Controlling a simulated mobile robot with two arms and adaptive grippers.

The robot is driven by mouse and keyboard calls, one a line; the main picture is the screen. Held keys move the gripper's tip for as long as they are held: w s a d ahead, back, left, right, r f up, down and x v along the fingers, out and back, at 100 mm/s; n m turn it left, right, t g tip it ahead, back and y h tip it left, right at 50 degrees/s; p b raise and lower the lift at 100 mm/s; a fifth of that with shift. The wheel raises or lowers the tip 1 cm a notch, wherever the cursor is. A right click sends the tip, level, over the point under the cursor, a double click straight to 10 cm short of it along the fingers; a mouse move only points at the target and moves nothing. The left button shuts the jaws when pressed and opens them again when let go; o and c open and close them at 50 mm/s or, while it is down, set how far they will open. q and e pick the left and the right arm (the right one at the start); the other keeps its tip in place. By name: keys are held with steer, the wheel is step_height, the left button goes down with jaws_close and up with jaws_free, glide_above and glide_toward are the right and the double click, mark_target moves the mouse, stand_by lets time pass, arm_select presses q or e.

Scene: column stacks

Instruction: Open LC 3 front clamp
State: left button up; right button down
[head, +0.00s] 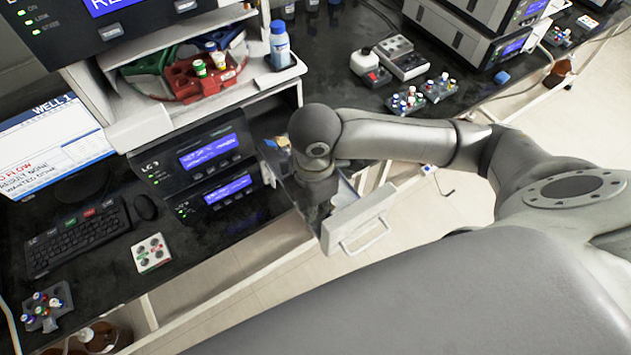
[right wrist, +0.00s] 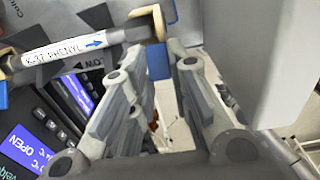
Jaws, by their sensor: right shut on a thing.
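The LC 3 unit (head: 198,152) stands on the bench in the head view, with its drawer (head: 358,218) pulled out. In the right wrist view a white column (right wrist: 90,48) labelled "K-37 PHENYL" lies between two tan end pieces. The front end piece (right wrist: 158,22) is near the drawer's front panel (right wrist: 270,60). A blue clamp tab (right wrist: 158,62) hangs below it. My right gripper (right wrist: 157,68) has its fingers on either side of this tab and is shut on it; the exact contact is hard to see. In the head view my right wrist hides most of the drawer inside. My left gripper is out of view.
A display (right wrist: 20,148) in the right wrist view reads "OPEN".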

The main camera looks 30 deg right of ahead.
steer(key=shift+s+a+f, duration=0.1)
steer(key=shift+s+f, duration=0.05)
steer(key=shift+f, duration=0.05)
stand_by(0.4)
steer(key=c, duration=1.4)
jaws_free()
steer(key=shift+o, duration=0.2)
steer(key=shift+r, duration=0.1)
step_height(320, 180, up, 12)
steer(key=shift+a, duration=0.1)
